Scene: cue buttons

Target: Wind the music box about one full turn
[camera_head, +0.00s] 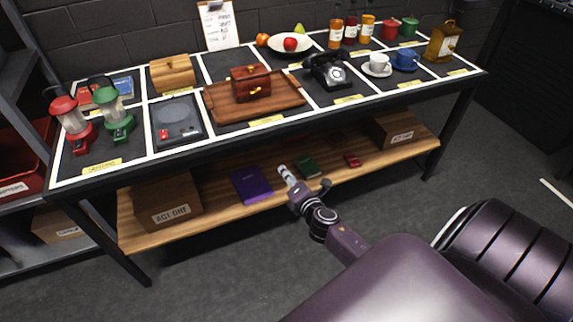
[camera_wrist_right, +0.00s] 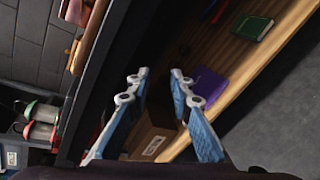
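A small reddish-brown wooden box (camera_head: 250,83), which looks like the music box, sits on a brown wooden tray (camera_head: 222,113) in the middle of the tabletop. It has a small pale fitting on its front; I cannot make out a winding key. My right gripper (camera_head: 284,172) is in front of the table, below the tabletop's front edge in the head view and well apart from the box. In the right wrist view its two blue-padded fingers (camera_wrist_right: 159,76) stand apart with nothing between them. My left gripper is not in view.
A black telephone (camera_head: 328,72) stands right of the tray and a dark scale (camera_head: 179,120) left of it. Red and green lanterns (camera_head: 117,117) stand farther left. The lower shelf (camera_head: 225,209) holds a purple book (camera_head: 252,185), a green book (camera_head: 308,167) and cardboard boxes (camera_head: 167,201).

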